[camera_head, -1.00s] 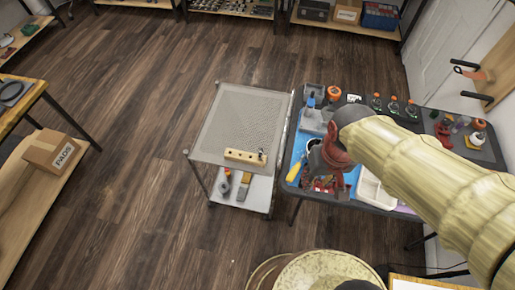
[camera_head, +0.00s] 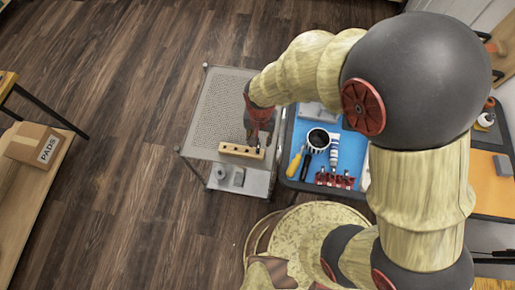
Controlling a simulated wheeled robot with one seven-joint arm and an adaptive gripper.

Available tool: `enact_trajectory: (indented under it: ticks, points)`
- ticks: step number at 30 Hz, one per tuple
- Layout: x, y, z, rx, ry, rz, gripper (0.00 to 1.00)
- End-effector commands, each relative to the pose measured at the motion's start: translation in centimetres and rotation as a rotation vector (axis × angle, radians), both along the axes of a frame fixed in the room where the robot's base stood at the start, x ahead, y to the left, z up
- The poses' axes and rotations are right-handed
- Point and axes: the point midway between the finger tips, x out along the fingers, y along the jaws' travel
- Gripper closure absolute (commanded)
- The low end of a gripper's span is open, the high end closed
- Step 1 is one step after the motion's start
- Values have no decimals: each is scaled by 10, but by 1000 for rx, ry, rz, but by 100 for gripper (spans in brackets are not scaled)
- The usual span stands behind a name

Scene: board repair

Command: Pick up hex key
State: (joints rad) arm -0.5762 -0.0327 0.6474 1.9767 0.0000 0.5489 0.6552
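A wooden block (camera_head: 235,150) with several holes lies along the front edge of the grey perforated cart top (camera_head: 215,110). My gripper (camera_head: 256,143), dark and small in the head view, points down at the right end of this block. Its fingertips are at or just above the block; I cannot tell whether they touch anything. I cannot make out the hex key; the gripper covers the block's right end. Whether the fingers are open or shut is too small to see.
Right of the cart stands a table with a blue mat (camera_head: 350,150), a yellow-handled screwdriver (camera_head: 296,165), a round dark-topped cup (camera_head: 318,138) and red-handled tools (camera_head: 335,180). My arm hides much of it. The cart's lower shelf (camera_head: 255,183) holds small grey items.

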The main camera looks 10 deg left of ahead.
Motion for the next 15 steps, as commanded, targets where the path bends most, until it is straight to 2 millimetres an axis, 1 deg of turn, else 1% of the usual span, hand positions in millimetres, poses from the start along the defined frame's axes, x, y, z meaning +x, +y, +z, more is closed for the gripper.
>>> enact_trajectory:
  ticks: [1,3,11,15]
  points:
    - [-1,-1,-7,-2,3,-2,68]
    - [-1,0,-15,-2,2,-1,68]
    - [-1,2,-36,-1,2,0,68]
    - [-1,6,-57,-3,3,0,68]
